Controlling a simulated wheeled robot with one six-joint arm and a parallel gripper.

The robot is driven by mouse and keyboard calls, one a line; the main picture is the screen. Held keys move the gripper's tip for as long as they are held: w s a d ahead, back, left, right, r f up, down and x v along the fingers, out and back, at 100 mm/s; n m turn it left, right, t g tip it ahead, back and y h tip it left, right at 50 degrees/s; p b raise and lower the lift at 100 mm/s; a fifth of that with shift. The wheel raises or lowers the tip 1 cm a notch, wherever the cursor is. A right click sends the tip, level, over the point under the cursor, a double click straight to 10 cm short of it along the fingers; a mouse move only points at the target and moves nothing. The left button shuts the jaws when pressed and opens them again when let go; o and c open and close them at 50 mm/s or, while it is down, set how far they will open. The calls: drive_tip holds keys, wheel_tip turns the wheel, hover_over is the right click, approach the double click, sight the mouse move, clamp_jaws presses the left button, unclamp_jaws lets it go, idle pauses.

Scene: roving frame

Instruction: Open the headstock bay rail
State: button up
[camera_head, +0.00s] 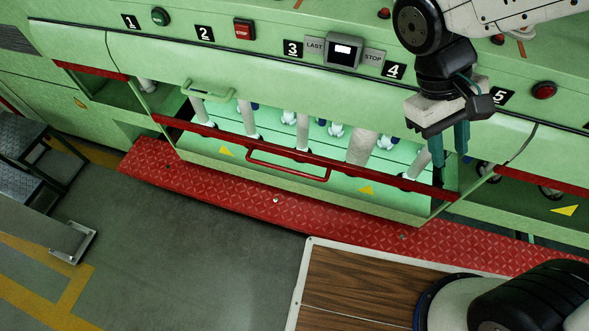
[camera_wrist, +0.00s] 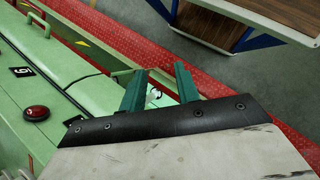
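The headstock bay rail (camera_head: 220,136) is a red bar across the front of an open bay in the green machine. A red loop handle (camera_head: 285,169) projects from its front, near the middle. White posts and small white-and-blue parts stand in the bay behind it. My gripper (camera_head: 449,157) points down near the rail's right end, well right of the handle, and hides part of the bay's right corner. Whether it touches anything there is unclear. Its two teal fingers (camera_wrist: 161,71) stand apart in the wrist view, with nothing clearly held between them. The red handle is not clearly visible in that view.
A green handle (camera_head: 208,90) sits on the cover above the bay's left end. A red tread-plate step (camera_head: 210,187) runs along the floor in front. A wood-topped table (camera_head: 350,290) stands at lower right. Dark metal steps (camera_head: 25,150) stand at left. Grey floor between them is clear.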

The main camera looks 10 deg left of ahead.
drive_tip(key=w+a+f+n+t+h, duration=0.3)
drive_tip(key=w+a+f+n+h, duration=0.15)
drive_tip(key=a+f, duration=0.4)
drive_tip(key=n+t+y, duration=0.6)
drive_tip(key=t+y, duration=0.3)
drive_tip(key=t, duration=0.7)
approach(288, 169)
drive_tip(key=w+f, duration=0.1)
drive_tip(key=w, duration=0.4)
drive_tip(key=w+f, duration=0.1)
drive_tip(key=w, duration=0.3)
drive_tip(key=shift+w+d+f, duration=0.25)
drive_tip(key=shift+w+d, duration=0.1)
drive_tip(key=shift+w, duration=0.05)
clamp_jaws()
